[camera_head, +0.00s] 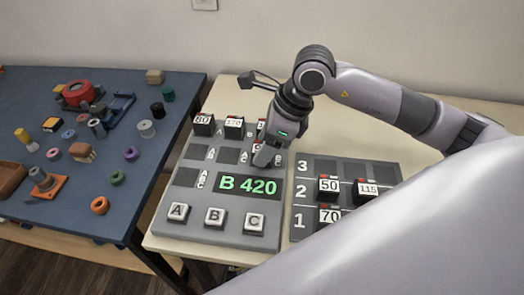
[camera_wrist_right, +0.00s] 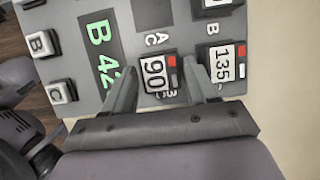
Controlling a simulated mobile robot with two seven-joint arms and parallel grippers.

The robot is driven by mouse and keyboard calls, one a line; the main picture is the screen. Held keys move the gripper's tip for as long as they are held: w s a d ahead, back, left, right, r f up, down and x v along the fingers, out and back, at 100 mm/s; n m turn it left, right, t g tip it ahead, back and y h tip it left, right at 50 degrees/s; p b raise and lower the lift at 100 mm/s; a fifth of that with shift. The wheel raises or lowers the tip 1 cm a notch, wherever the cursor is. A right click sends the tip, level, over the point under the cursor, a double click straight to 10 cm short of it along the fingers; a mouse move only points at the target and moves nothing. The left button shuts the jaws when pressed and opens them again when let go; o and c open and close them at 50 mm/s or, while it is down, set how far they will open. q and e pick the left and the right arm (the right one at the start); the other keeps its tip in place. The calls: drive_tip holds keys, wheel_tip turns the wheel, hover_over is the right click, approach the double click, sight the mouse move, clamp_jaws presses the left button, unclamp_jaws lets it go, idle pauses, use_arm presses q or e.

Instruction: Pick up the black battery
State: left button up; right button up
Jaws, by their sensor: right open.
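Several black batteries with white number labels stand on the grey board (camera_head: 180,222), among them one marked 80 (camera_head: 204,126) and one marked 170 (camera_head: 234,129) along its back edge. My right gripper (camera_head: 264,156) is low over the board's right side and partly hides the batteries there. In the right wrist view its open fingers (camera_wrist_right: 161,66) stand on either side of the black battery marked 90 (camera_wrist_right: 154,74), with no clear grip on it. A battery marked 135 (camera_wrist_right: 225,66) is just right of the right finger. My left gripper is not in view.
The board carries a green "B 420" display (camera_head: 247,186) and buttons A, B and C. A numbered rack (camera_head: 310,225) to its right holds batteries marked 50 (camera_head: 329,188), 115 (camera_head: 368,190) and 70 (camera_head: 328,216). A blue table (camera_head: 70,218) with loose parts stands left.

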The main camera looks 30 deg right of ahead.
drive_tip(key=shift+x, duration=0.8)
drive_tip(key=c, duration=0.8)
drive_tip(key=shift+r, duration=0.1)
drive_tip(key=shift+r, duration=0.1)
